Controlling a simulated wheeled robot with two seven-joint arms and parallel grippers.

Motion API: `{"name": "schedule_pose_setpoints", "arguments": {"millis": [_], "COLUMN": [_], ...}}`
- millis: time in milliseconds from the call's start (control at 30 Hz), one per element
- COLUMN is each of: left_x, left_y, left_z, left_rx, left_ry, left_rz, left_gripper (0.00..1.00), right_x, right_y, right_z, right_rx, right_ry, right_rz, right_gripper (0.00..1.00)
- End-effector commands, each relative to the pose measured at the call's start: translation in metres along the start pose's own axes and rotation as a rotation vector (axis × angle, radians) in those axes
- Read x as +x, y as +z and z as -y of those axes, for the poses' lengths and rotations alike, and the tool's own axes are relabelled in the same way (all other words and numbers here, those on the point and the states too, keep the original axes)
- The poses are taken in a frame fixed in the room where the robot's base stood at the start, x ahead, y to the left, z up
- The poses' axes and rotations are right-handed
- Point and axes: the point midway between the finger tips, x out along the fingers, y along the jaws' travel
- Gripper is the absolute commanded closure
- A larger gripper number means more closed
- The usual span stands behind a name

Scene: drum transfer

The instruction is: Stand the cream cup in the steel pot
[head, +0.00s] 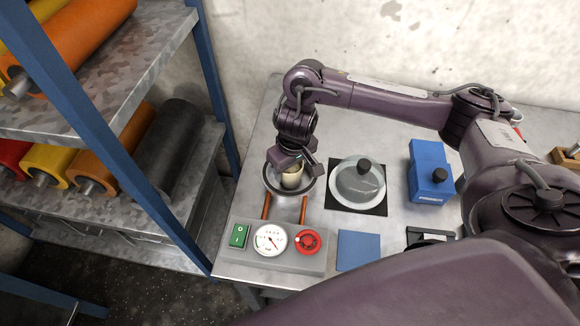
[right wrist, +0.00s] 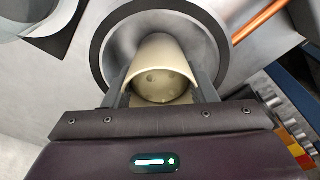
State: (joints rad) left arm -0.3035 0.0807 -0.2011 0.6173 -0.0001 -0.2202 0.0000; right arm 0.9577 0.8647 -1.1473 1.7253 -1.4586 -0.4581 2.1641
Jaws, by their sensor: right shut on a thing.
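The cream cup (head: 292,178) is in my right gripper (head: 298,161), within the rim of the steel pot (head: 270,187) in the head view. The cup looks about upright. In the right wrist view the cup (right wrist: 163,50) sits between the two fingers of my right gripper (right wrist: 161,88), its open end toward the camera. The pot's dark rim and grey inside (right wrist: 121,37) surround it there. The cup's base is hidden, so I cannot tell whether it touches the pot's floor. My left gripper is not in view.
Right of the pot, a round lid with a black knob (head: 348,187) lies on a black square. A blue box (head: 429,162) stands farther right. In front are orange pipes (head: 266,207), a control panel (head: 288,262) and a blue square (head: 358,250). Shelves with rolls stand left.

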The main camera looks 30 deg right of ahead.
Motion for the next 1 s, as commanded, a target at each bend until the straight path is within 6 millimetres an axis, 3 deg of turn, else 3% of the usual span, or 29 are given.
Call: {"name": "schedule_pose_setpoints", "arguments": {"millis": [67,100,233,600,1000], "left_x": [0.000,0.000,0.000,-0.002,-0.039], "left_y": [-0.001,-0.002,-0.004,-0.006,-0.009], "left_z": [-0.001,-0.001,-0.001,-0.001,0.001], "left_rx": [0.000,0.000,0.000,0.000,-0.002], "left_ry": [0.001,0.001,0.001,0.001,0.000], "left_rz": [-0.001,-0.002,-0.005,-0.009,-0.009], "left_gripper": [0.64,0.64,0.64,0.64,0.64], "right_x": [0.002,0.002,0.002,-0.004,-0.085], "right_y": [0.000,0.000,0.000,-0.001,-0.002], "right_z": [0.000,0.000,0.000,0.000,-0.001], "right_rx": [0.000,0.000,0.000,0.000,-0.002], "right_ry": [0.000,0.000,0.000,0.001,0.003], "right_rz": [0.001,0.000,0.000,-0.001,-0.006], "right_gripper": [0.75,0.45,0.28,0.27,0.27]}}
